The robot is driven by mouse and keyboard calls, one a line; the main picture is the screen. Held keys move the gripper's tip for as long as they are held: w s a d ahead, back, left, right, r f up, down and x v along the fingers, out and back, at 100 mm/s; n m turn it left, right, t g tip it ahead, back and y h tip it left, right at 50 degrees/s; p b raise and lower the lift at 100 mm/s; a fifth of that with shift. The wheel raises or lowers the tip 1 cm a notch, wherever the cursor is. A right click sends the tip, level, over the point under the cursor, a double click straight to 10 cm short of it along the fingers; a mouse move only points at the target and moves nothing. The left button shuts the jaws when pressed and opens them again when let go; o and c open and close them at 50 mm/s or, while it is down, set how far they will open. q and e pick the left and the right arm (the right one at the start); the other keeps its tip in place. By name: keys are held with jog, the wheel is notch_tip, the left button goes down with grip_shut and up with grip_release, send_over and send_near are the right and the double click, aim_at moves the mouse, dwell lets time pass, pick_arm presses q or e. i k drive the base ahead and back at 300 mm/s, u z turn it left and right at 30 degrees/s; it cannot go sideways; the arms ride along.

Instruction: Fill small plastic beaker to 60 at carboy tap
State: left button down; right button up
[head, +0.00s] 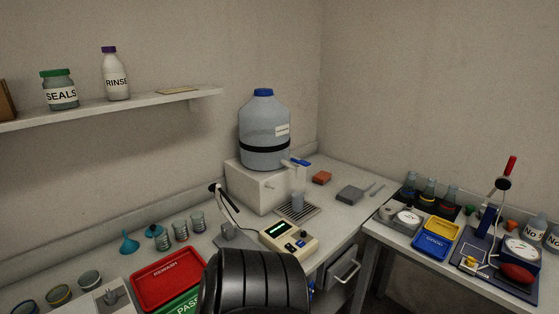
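The carboy (264,135) is a large translucent bottle with a blue cap and a dark band, standing on a white box (253,190). Its tap has a blue lever (299,162) at the right. A small translucent beaker (298,202) stands upright below the tap on a slatted drip tray (291,213). Its marks and liquid level are too small to read. Several other small beakers (180,232) stand on the bench to the left. Neither of my grippers shows in the head view; a black ribbed part, probably of my arm, fills the bottom middle.
A beige meter with a green display (289,236) and a jointed stand (232,236) are in front of the carboy. A red REWASH tray (168,279) lies left. A second bench with crowded equipment (490,240) stands at right.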

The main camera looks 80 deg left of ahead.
aim_at(304, 163)
jog(key=u, duration=1.75)
jog(key=i, duration=0.45)
